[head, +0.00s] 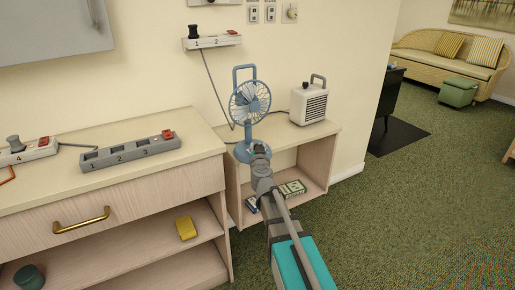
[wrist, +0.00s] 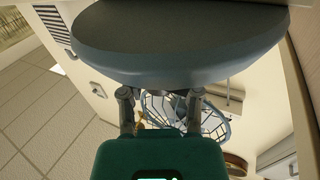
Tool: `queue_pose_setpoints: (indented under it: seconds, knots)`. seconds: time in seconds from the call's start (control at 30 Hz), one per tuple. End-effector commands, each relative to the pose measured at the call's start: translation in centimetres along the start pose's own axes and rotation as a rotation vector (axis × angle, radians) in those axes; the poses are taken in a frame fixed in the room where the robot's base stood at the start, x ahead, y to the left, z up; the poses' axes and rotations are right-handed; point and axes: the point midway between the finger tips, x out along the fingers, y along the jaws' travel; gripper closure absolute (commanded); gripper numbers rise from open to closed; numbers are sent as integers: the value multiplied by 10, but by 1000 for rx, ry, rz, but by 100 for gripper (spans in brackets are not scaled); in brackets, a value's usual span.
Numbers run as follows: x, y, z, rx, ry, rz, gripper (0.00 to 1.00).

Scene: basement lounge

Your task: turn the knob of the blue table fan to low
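The blue table fan (head: 249,105) stands upright on the low shelf unit in the head view, with a round cage and a top handle. My gripper (head: 259,149) is at the front of its base and hides part of it. In the wrist view, the blue-grey fan base (wrist: 180,45) fills the top, and the wire cage (wrist: 215,120) shows below it. My gripper (wrist: 159,94) has its two fingers apart, with their tips at the edge of the base. The cage shows through the gap between them. I cannot make out the knob; contact is unclear.
A white heater (head: 309,104) stands right of the fan on the shelf unit (head: 290,134). A wall power strip (head: 212,42) has a cord hanging behind the fan. The left cabinet (head: 110,160) bears more strips. Green carpet is open at right.

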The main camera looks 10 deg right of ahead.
Motion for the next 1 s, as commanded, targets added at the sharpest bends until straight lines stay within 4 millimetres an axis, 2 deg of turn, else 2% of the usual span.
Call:
queue_pose_setpoints:
  seconds: [0.03, 0.13, 0.63, 0.77, 1.0]
  knots:
    - [0, 0, 0, 0, 0, 0, 42]
    - [0, 0, 0, 0, 0, 0, 25]
    - [-5, 0, 0, -1, 0, 0, 25]
    - [-16, 0, 0, -1, 0, 0, 25]
    - [-46, 1, 0, -1, 0, 0, 25]
